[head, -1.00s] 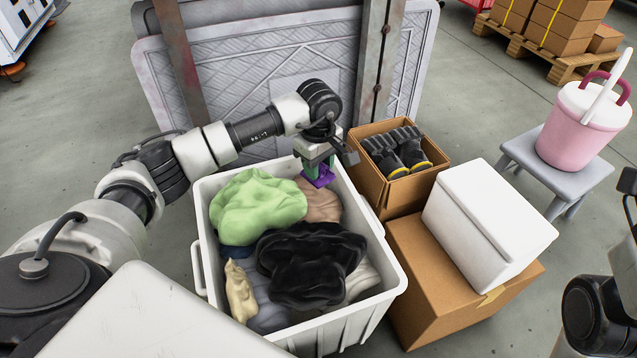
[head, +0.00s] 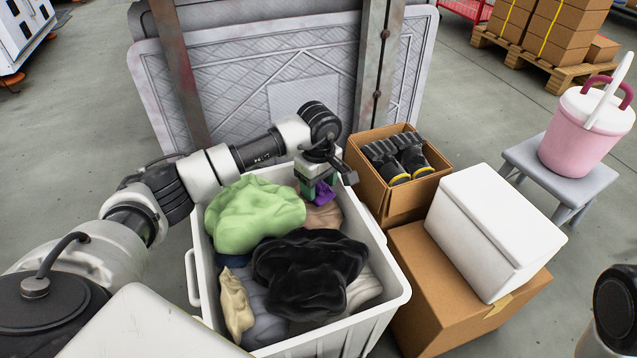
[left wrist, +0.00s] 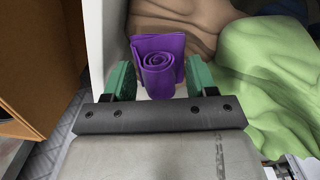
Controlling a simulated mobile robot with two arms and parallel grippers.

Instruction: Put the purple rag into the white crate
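The purple rag (head: 324,193), rolled up, is in the far right corner of the white crate (head: 396,290), beside a brown cloth. My left gripper (head: 316,190) points down over that corner. In the left wrist view, the rag (left wrist: 160,68) shows between and just beyond the green fingertips (left wrist: 161,80). The fingers are spread, with narrow gaps beside the roll, so the gripper looks open. The rag's underside is hidden. My right gripper is not in view.
The crate also holds a green cloth (head: 250,213), a black cloth (head: 308,272) and several others. To its right stand a cardboard box with black boots (head: 400,155) and a white cooler (head: 492,235) on a carton. A grey panel (head: 270,95) stands behind.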

